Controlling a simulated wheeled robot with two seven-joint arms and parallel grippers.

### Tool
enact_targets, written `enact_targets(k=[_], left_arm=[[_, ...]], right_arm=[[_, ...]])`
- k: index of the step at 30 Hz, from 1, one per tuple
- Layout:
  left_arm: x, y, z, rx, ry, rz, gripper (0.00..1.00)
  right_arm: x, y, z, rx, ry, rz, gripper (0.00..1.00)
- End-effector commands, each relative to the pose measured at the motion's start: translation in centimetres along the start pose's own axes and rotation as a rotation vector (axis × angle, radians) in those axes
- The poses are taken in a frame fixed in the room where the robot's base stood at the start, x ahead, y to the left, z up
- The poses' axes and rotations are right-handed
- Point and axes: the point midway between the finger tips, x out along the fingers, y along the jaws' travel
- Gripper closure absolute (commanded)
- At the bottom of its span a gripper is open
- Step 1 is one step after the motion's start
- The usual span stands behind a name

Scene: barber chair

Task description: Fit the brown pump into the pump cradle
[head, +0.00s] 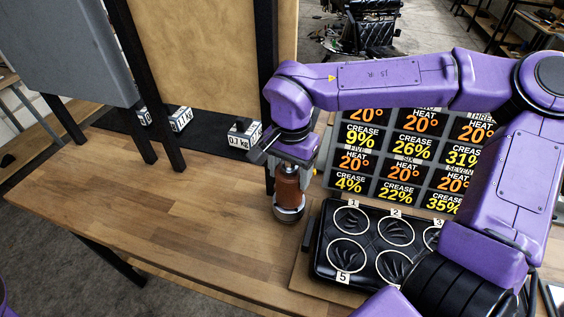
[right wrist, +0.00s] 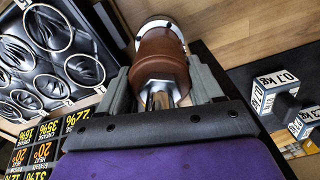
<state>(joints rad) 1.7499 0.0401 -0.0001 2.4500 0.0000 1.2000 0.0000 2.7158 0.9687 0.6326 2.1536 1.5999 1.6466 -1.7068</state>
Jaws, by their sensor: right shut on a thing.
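The brown pump (head: 287,186) hangs below my right gripper (head: 291,160), roughly upright above or on the wooden table, left of the black tray. In the right wrist view the pump (right wrist: 162,62) is a brown cylinder with a chrome stem, between the grey fingers of my right gripper (right wrist: 161,92), which is shut on it. A pale metal band (head: 288,213) shows around the pump's lower end; I cannot tell whether it is the pump's base or the pump cradle. No other cradle is clear. My left gripper is not in view.
A black tray (head: 309,262) with numbered rings lies right of the pump. A panel (head: 400,150) with heat and crease numbers stands behind it. Labelled weights (head: 244,134) sit on a dark strip near black uprights (head: 145,75). The table's left part (head: 150,200) is clear.

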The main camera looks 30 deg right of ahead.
Motion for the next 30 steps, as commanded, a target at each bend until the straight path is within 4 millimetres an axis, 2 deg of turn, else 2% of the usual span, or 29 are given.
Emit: enact_targets(k=[4, 15, 16, 18, 26, 30], left_arm=[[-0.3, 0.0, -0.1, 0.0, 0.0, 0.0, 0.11], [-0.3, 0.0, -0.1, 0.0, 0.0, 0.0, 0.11], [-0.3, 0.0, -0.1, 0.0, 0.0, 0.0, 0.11], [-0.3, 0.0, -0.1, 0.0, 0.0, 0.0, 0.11], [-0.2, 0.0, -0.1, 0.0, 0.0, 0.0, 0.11], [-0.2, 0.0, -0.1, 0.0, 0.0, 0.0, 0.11]], right_arm=[[1.6, 0.0, 0.1, -0.001, -0.001, -0.001, 1.0], [2.0, 0.0, 0.1, 0.001, 0.0, -0.001, 1.0], [2.1, 0.0, 0.1, 0.001, 0.0, 0.002, 0.28], [2.1, 0.0, 0.1, 0.001, 0.0, 0.001, 0.09], [2.1, 0.0, 0.1, 0.001, 0.0, 0.001, 0.09], [0.7, -0.1, 0.1, 0.001, 0.001, -0.002, 0.09]])
